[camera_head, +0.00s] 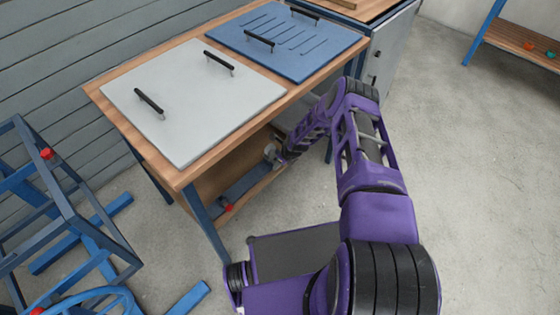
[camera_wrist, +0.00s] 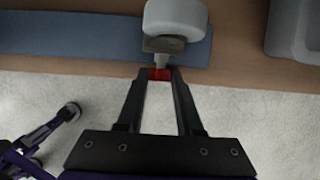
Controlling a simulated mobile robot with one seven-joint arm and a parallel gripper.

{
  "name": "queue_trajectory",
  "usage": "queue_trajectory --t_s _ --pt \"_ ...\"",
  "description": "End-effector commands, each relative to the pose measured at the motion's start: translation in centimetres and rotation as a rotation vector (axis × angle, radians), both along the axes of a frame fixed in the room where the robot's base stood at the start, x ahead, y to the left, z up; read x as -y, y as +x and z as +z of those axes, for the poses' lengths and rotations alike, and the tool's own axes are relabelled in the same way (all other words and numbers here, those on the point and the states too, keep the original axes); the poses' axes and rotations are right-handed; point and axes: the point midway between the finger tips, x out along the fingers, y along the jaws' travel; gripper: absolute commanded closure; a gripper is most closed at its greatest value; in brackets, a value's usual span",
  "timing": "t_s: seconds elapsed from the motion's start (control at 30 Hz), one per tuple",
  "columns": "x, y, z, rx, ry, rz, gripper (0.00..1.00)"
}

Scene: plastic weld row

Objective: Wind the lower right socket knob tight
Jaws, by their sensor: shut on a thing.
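My gripper (camera_wrist: 159,76) reaches under the worktable in the wrist view, its two dark fingers closed on a small red knob (camera_wrist: 160,73). The fingers cover the knob's sides, so only its middle shows. Just beyond it are a grey block (camera_wrist: 164,44) and a rounded pale grey part (camera_wrist: 175,17), set at the right end of a blue bar (camera_wrist: 80,34). In the head view, my gripper (camera_head: 280,157) is small and partly hidden at the same grey part (camera_head: 271,151). Another red knob (camera_head: 226,207) sits at the bar's near left end.
The wooden worktable (camera_head: 190,178) stands directly above, carrying a grey plate (camera_head: 180,115) and a blue plate (camera_head: 290,48) with black handles. A grey tray-like thing (camera_wrist: 296,30) lies right of the bar. A blue frame (camera_head: 75,215) with red knobs stands left. The floor at right is clear.

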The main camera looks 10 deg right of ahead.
Motion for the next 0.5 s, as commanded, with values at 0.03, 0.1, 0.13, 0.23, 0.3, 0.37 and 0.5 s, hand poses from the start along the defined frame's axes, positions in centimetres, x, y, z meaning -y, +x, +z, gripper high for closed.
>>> queue_trajectory --t_s 0.03,0.1,0.13,0.23,0.3,0.37,0.5 --pt "-0.3 -0.1 0.5 0.019 -0.034 0.010 1.00" --pt "-0.4 -0.2 0.4 0.053 -0.080 0.011 1.00" --pt "-0.5 -0.2 0.3 0.068 -0.102 0.011 1.00" --pt "-0.5 -0.3 0.1 0.123 -0.173 0.009 1.00" --pt "-0.6 -0.4 -0.1 0.159 -0.223 0.009 1.00" --pt "-0.7 -0.4 -0.3 0.189 -0.265 0.009 1.00" --pt "-0.7 -0.5 -0.5 0.256 -0.355 0.005 1.00"
